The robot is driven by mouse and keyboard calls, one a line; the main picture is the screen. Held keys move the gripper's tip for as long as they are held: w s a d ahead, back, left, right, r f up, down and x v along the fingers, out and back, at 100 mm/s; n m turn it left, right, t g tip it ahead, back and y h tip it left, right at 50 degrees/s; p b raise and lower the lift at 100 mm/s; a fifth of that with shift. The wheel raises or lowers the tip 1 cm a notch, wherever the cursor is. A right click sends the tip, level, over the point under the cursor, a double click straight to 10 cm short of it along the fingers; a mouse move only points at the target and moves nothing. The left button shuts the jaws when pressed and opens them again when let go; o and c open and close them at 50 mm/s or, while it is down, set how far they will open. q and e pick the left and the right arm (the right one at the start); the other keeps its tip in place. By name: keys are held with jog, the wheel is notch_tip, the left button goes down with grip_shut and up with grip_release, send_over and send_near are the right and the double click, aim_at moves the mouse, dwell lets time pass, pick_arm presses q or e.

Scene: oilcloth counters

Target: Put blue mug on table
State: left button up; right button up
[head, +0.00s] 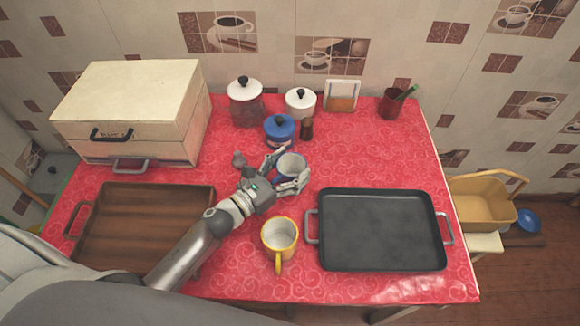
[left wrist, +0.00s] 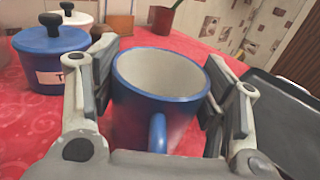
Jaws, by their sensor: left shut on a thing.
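The blue mug (head: 291,167) is in the middle of the red table (head: 340,287), between the fingers of my left gripper (head: 290,172). In the left wrist view the blue mug (left wrist: 158,95) stands upright with its white inside showing and its handle toward the camera. The fingers of my left gripper (left wrist: 160,95) are on both sides of it, shut on it. I cannot tell whether its base touches the red cloth. My right gripper is not in view.
A yellow mug (head: 279,238) stands close in front of the blue mug. A black tray (head: 382,230) is at right, a wooden tray (head: 140,188) at left. Behind are a blue lidded pot (head: 279,130), a brown shaker (head: 306,128) and white-lidded jars (head: 300,102). A cream box (head: 135,95) stands back left.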

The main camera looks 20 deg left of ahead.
aim_at(272, 182)
pick_arm(q)
jog(key=shift+f, duration=0.1)
jog(key=o, duration=1.2)
jog(key=shift+o, duration=0.2)
jog(key=shift+r, duration=0.25)
jog(key=b+v, duration=0.1)
jog(key=v, duration=0.5)
jog(key=shift+s+f+b, duration=0.15)
jog(key=shift+f+b, duration=0.1)
jog(key=shift+b, duration=0.1)
jog(key=shift+s+a+r, duration=0.1)
jog(key=shift+s+a, duration=0.25)
jog(key=shift+s, duration=0.2)
